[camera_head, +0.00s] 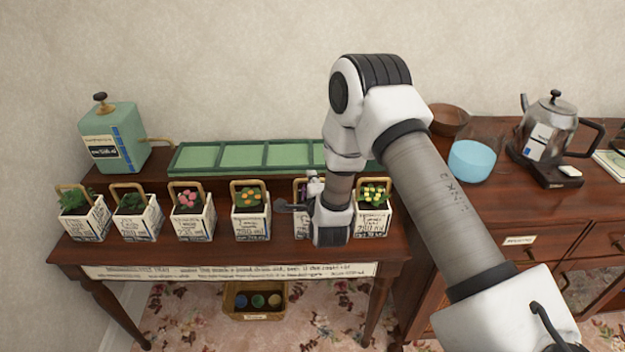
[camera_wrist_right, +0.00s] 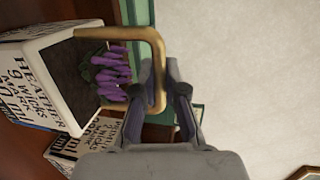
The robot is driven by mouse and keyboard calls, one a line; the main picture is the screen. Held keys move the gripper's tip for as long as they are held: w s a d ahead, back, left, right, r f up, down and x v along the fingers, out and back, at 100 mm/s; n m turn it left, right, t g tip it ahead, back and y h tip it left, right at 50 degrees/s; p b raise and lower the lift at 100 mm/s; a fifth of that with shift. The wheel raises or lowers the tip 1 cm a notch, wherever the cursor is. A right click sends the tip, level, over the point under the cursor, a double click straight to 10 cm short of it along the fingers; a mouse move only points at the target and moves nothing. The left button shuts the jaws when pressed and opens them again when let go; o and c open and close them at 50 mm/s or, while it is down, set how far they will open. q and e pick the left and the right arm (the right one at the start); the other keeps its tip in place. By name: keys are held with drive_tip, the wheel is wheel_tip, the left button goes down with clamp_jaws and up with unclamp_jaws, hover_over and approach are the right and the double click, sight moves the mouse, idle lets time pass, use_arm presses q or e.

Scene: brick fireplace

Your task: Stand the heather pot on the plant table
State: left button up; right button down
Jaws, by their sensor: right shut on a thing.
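The heather pot (camera_head: 301,226) is a white lettered square pot with a gold hoop handle, in the row on the plant table (camera_head: 190,256), mostly hidden by my right arm in the head view. In the right wrist view the heather pot (camera_wrist_right: 55,75) shows purple flowers and printed lettering. My right gripper (camera_wrist_right: 160,88) is shut on the pot's handle; in the head view this gripper (camera_head: 300,203) is partly hidden. I cannot tell whether the pot's base touches the table. My left gripper is not in view.
Similar pots stand close on both sides, one with orange flowers (camera_head: 250,222) and one with yellow flowers (camera_head: 373,220). A green compartment tray (camera_head: 215,170) and a green can (camera_head: 115,140) stand behind. A cabinet at the right holds a blue bowl (camera_head: 472,160) and a kettle (camera_head: 545,130).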

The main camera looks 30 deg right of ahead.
drive_tip(key=c, duration=1.2)
unclamp_jaws()
drive_tip(key=shift+f, duration=0.1)
drive_tip(key=shift+r, duration=0.3)
drive_tip(key=f+b+v, duration=0.1)
drive_tip(key=b+v, duration=0.1)
drive_tip(key=v, duration=1)
drive_tip(key=s+a+f+n+g+y, duration=0.2)
drive_tip(key=s+a+f+n+g, duration=0.15)
drive_tip(key=s+f+n, duration=0.4)
drive_tip(key=s+a+f+n+g+y, duration=0.25)
drive_tip(key=s+f+n+g, duration=0.2)
drive_tip(key=f, duration=0.65)
drive_tip(key=s+a+f+n+g, duration=0.1)
drive_tip(key=s+f+n+g, duration=0.1)
drive_tip(key=s, duration=0.3)
drive_tip(key=s+a+f+n+g+y, duration=0.1)
drive_tip(key=s+f+n+g, duration=0.1)
drive_tip(key=s+n, duration=0.3)
drive_tip(key=s+a+f+n+g+y, duration=0.1)
drive_tip(key=s+f+n+g, duration=0.1)
drive_tip(key=s+n, duration=0.1)
drive_tip(key=shift+s+a+f+n+g, duration=0.15)
drive_tip(key=shift+s+n+g, duration=0.15)
drive_tip(key=shift+s, duration=0.6)
